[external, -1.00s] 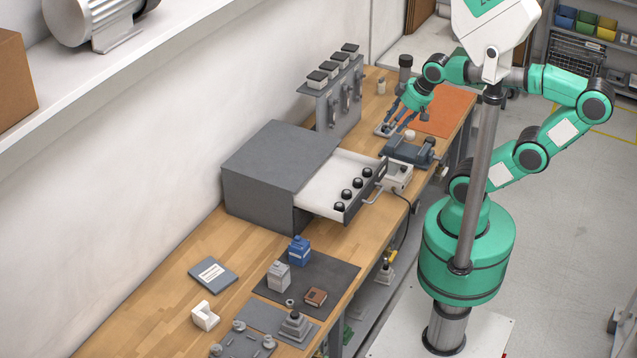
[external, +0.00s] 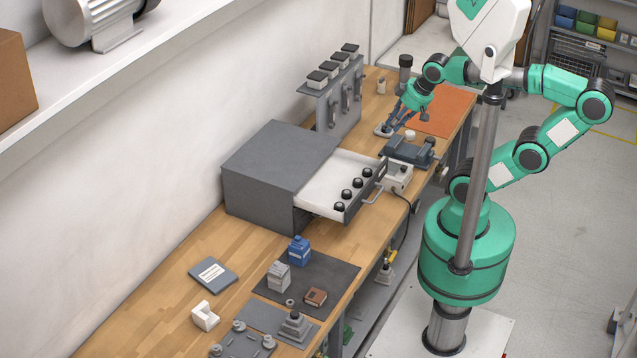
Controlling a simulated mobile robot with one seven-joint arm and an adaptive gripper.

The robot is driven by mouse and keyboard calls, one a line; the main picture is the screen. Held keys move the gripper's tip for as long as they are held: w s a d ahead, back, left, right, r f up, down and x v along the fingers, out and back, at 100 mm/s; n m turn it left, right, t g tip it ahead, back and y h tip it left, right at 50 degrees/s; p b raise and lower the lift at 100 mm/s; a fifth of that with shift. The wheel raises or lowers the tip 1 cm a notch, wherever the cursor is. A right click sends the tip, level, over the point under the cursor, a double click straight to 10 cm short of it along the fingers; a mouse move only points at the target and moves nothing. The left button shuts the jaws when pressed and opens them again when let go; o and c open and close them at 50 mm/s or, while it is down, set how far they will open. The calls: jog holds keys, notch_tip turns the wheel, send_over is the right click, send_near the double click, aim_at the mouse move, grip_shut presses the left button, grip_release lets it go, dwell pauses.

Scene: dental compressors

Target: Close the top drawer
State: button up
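A grey drawer cabinet (external: 262,178) stands on the wooden bench against the wall. Its drawer (external: 325,183) is pulled out towards the bench's front edge. The drawer has a white inside, a dark front and a pale handle (external: 375,193). Several black round-topped items stand in it along the front. My gripper (external: 391,127) points down over the bench, beyond the drawer and behind the dark vise-like device, apart from the handle. No held object can be made out.
A dark blue-grey device (external: 408,152) and a white box (external: 398,178) stand beside the drawer front. A grey rack (external: 338,95) stands behind the cabinet. An orange mat (external: 443,110) lies at the far end. A dark mat (external: 335,274) with small boxes lies nearer.

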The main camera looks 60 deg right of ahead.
jog(key=shift+d+f, duration=0.1)
jog(key=shift+f, duration=0.1)
grip_shut()
jog(key=s+d+f+n+y, duration=0.2)
jog(key=f+n+y, duration=0.4)
jog(key=f+n, duration=0.3)
jog(key=s+d+f+n+g+y, duration=0.1)
jog(key=s+d+f+n+y, duration=0.1)
jog(key=f+n+y, duration=0.4)
jog(key=s+d+f+n+y, duration=0.2)
jog(key=f+n+y, duration=0.4)
jog(key=f+n, duration=0.8)
jog(key=s+n, duration=0.1)
jog(key=n, duration=0.5)
jog(key=shift+s, duration=0.4)
jog(key=shift+a+f, duration=0.1)
jog(key=shift+a, duration=0.05)
